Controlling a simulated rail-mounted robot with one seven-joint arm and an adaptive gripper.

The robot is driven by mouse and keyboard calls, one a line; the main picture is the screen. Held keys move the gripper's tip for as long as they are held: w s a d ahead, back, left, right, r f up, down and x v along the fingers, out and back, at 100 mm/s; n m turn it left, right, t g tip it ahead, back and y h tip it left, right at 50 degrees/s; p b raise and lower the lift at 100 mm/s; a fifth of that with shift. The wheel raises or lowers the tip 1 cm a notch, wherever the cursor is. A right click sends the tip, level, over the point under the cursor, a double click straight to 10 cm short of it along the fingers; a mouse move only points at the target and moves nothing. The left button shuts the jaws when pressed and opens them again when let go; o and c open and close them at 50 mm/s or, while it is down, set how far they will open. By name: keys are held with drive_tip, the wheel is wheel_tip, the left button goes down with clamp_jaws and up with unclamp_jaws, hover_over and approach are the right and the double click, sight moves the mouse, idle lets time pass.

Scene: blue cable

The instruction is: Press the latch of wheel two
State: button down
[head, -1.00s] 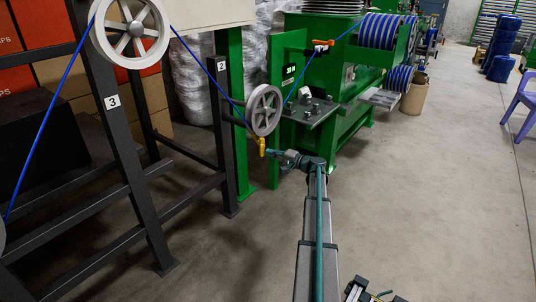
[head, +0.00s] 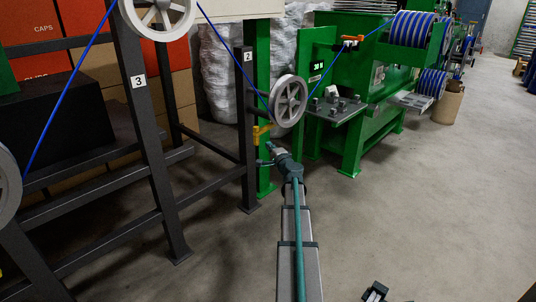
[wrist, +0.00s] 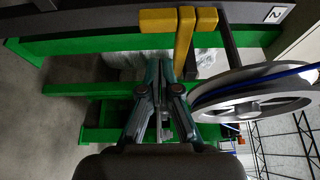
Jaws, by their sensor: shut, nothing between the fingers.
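Wheel two is the grey spoked wheel (head: 289,101) beside the dark post marked 2 (head: 249,125). Its yellow latch (head: 261,132) sits at the wheel's lower left, near the post. In the wrist view yellow latch bars (wrist: 184,42) stand just beyond my fingertips, and the wheel (wrist: 255,94) is to their right. My gripper (head: 272,150) is shut and empty, just below and right of the latch in the head view. In the wrist view its fingertips (wrist: 169,66) overlap the lower end of a bar; I cannot tell whether they touch it.
A blue cable (head: 225,44) runs over the wheels to the green machine (head: 345,60). A metal plate with several fittings (head: 337,109) is right of wheel two. Post 3 (head: 145,130) and its dark rails stand left. The floor at right (head: 440,190) is clear.

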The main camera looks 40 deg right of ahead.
sight(255, 143)
drive_tip(key=w+a+b, duration=0.1)
drive_tip(key=w+b, duration=0.1)
drive_tip(key=w, duration=0.1)
drive_tip(key=w+a, duration=0.1)
drive_tip(key=w, duration=0.1)
drive_tip(key=shift+a+f+b, duration=0.15)
drive_tip(key=shift+a+b, duration=0.15)
drive_tip(key=shift+b, duration=0.1)
drive_tip(key=shift+w+a+b, duration=0.15)
drive_tip(key=shift+w+b, duration=0.2)
drive_tip(key=shift+w, duration=0.4)
drive_tip(key=shift+w+r, duration=0.2)
drive_tip(key=shift+w, duration=0.1)
drive_tip(key=shift+w+a+r, duration=0.1)
drive_tip(key=shift+w, duration=0.1)
drive_tip(key=shift+s, duration=0.6)
drive_tip(key=s+a, duration=0.6)
drive_tip(key=a, duration=0.3)
drive_tip(key=shift+s+a, duration=0.2)
drive_tip(key=shift+a, duration=0.05)
